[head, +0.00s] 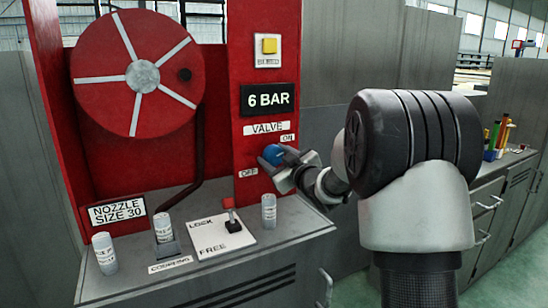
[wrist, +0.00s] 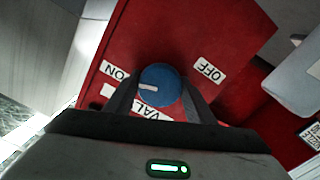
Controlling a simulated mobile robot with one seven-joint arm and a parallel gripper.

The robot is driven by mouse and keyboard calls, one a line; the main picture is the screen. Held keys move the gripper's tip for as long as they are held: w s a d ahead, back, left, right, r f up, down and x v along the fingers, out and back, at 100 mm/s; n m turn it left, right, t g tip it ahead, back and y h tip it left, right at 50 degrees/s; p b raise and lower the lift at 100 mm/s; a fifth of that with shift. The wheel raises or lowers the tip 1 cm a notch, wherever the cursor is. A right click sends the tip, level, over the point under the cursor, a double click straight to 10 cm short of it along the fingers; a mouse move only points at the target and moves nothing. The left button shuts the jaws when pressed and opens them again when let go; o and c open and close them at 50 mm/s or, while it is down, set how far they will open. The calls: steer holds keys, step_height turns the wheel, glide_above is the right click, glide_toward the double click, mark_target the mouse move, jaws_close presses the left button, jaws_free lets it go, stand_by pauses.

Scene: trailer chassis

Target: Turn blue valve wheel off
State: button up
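The blue valve wheel (head: 272,154) sits on the red panel under the VALVE label (head: 267,127), between the ON label (head: 287,138) and the OFF label (head: 248,172). In the wrist view the wheel (wrist: 160,84) shows a white mark pointing towards the ON label (wrist: 117,72), away from the OFF label (wrist: 209,69). My gripper (head: 276,160) is at the wheel, with one finger on each side of it. In the wrist view the fingertips (wrist: 160,79) reach the wheel's edges; whether they press on it is unclear.
A 6 BAR display (head: 268,99) and yellow button (head: 269,46) are above. A red hose reel (head: 137,74) is at left. A lever (head: 232,222) and several white canisters, one (head: 269,212) nearest my gripper, stand on the grey counter (head: 299,226) below.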

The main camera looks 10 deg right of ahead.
steer(key=c, duration=0.5)
steer(key=shift+o, duration=0.2)
